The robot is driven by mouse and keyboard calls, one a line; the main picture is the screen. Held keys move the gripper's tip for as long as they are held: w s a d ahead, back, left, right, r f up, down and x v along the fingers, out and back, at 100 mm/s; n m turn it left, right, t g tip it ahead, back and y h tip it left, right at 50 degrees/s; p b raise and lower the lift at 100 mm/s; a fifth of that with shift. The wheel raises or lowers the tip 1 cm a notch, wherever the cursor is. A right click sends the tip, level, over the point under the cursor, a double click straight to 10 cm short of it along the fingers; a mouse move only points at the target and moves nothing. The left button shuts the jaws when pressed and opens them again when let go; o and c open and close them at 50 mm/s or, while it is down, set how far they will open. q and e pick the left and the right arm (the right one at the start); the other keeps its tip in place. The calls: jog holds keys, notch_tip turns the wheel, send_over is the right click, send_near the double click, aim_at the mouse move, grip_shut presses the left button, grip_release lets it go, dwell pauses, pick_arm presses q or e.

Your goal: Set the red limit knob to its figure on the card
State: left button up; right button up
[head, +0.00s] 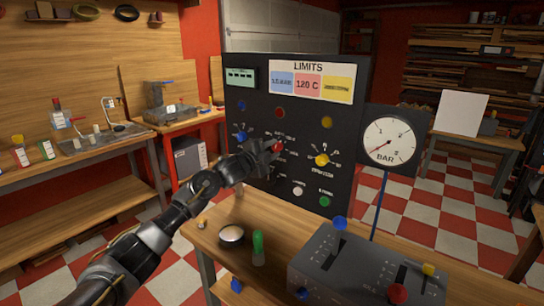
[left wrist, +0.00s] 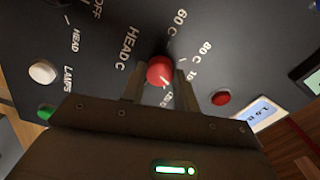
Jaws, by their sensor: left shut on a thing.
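The red limit knob (head: 279,146) is on the black panel, between the blue and yellow knobs. My left gripper (head: 270,149) is shut on it. In the left wrist view the red knob (left wrist: 160,70) sits between the two fingers of the left gripper (left wrist: 162,88). A short white pointer line shows on its face, toward the gripper side. Scale marks 60 C and 80 C and the word HEAD C are readable around it; labels nearer the fingers are partly hidden. The LIMITS card (head: 310,67) has a red field reading 120 C. My right gripper is out of view.
On the panel are a blue knob (head: 242,136), a yellow knob (head: 322,160), a white button (head: 298,191) and a green button (head: 325,201). A BAR gauge (head: 389,140) stands right of the panel. A grey lever box (head: 350,265) is on the bench in front.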

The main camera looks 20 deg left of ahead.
pick_arm(q)
jog(key=shift+f+m+b, duration=0.15)
jog(key=shift+m+b, duration=0.4)
jog(key=shift+m, duration=0.45)
jog(key=shift+m+b, duration=0.3)
jog(key=shift+m, duration=0.1)
jog(key=shift+m+b, duration=0.4)
jog(key=shift+m, duration=0.3)
jog(key=shift+m+b, duration=0.3)
jog(key=shift+m, duration=0.6)
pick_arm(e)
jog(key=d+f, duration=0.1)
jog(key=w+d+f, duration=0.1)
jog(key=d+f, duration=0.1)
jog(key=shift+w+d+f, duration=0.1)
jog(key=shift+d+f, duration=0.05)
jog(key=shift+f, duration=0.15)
pick_arm(q)
jog(key=shift+b, duration=0.3)
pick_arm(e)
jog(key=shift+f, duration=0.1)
pick_arm(q)
jog(key=o, duration=1)
jog(key=shift+c, duration=0.2)
